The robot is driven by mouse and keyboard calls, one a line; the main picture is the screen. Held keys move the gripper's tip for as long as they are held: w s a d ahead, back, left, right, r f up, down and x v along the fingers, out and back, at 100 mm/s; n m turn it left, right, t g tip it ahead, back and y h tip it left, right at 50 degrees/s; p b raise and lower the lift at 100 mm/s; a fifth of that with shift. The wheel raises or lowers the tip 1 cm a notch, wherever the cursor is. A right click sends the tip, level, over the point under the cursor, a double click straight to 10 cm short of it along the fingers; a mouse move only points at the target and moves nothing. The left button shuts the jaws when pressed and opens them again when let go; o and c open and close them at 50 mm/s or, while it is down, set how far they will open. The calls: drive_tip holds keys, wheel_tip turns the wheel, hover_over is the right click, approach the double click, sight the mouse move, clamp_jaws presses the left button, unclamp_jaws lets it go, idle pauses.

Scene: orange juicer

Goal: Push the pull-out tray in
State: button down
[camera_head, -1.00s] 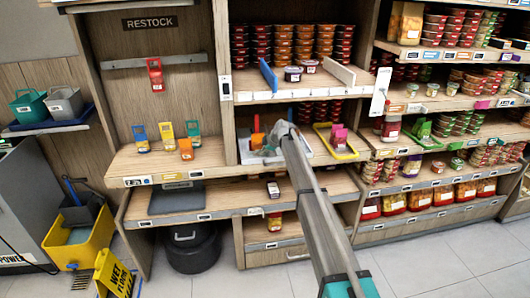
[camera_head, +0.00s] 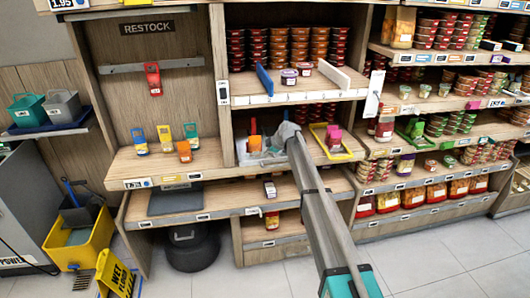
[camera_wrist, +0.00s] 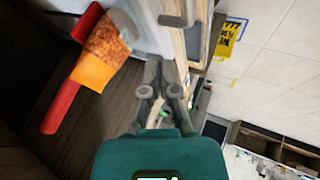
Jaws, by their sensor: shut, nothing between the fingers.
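A pale grey tray (camera_head: 246,158) stands in the middle compartment, with an orange item and a green item at it. I cannot tell for sure that it is the pull-out tray, or how far out it sits. My arm reaches across its right part, and my gripper's fingers are hard to make out in the head view. In the wrist view my gripper (camera_wrist: 160,92) is shut and empty, beside a pale edge that bears a dark handle-like bar (camera_wrist: 173,20). An orange item with a red part (camera_wrist: 98,58) lies left of the fingers. I cannot tell whether the fingers touch anything.
A yellow-rimmed tray (camera_head: 333,155) with a pink item is just right of my arm. A lower wooden shelf (camera_head: 225,199) juts out below. A black bin (camera_head: 192,247), a yellow bucket (camera_head: 80,240) and a wet-floor sign (camera_head: 116,277) stand on the left. The floor at right is clear.

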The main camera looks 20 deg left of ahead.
drive_tip(key=shift+p+v, duration=1.7)
drive_tip(key=shift+v, duration=0.85)
drive_tip(key=s+d+f+m+g+h, duration=0.1)
drive_tip(key=s+d+m+h, duration=0.1)
drive_tip(key=s+d+m, duration=0.5)
drive_tip(key=s+d+f+m+h, duration=0.1)
drive_tip(key=s+d+m, duration=0.7)
drive_tip(key=s+d, duration=1.1)
drive_tip(key=s+d+f+m+g+h, duration=0.1)
drive_tip(key=s+d+m+h, duration=0.3)
drive_tip(key=d, duration=1.9)
drive_tip(key=s+m, duration=0.4)
drive_tip(key=s, duration=0.5)
drive_tip(key=shift+f+g, duration=0.3)
drive_tip(key=shift+f, duration=0.05)
